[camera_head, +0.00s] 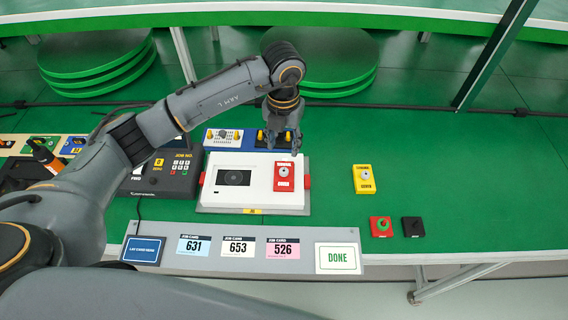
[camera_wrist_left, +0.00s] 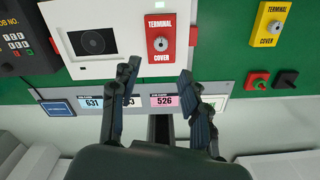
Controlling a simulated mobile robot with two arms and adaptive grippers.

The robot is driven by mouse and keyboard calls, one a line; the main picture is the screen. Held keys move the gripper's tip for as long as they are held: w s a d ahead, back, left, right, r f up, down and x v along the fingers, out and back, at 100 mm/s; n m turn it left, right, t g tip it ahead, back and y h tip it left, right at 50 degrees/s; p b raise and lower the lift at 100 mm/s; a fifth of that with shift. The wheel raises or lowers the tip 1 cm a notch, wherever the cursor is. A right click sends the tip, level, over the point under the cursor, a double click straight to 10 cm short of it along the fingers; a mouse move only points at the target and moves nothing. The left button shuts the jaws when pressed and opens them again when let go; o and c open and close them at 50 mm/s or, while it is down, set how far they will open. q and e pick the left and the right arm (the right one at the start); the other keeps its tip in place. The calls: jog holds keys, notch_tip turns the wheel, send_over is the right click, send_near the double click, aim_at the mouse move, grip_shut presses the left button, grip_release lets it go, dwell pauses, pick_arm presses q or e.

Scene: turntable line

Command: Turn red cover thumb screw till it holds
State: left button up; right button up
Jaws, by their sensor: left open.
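The red terminal cover (camera_head: 291,184) lies on the right part of the white box (camera_head: 210,190). Its pale round thumb screw (camera_head: 283,171) sits in the middle of the cover. In the left wrist view the red cover (camera_wrist_left: 161,19) and thumb screw (camera_wrist_left: 160,44) show plainly. My left gripper (camera_head: 284,148) is open and empty, at the box's far edge in the head view. In the left wrist view its two fingertips (camera_wrist_left: 159,77) are spread apart, just below the cover in the picture. No contact with the screw shows. My right gripper is not in view.
A yellow terminal cover (camera_head: 363,188) lies on the green table right of the box. A red-and-green knob (camera_head: 381,227) and a black knob (camera_head: 412,227) lie nearer. A dark keypad unit (camera_head: 160,184) stands left. Job cards (camera_head: 238,247) line the front ledge. The table's right side is clear.

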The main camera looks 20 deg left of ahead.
aim_at(283, 171)
pick_arm(q)
notch_tip(283, 171, down, 10)
jog(key=shift+f+p, duration=0.15)
jog(key=shift+p, duration=0.7)
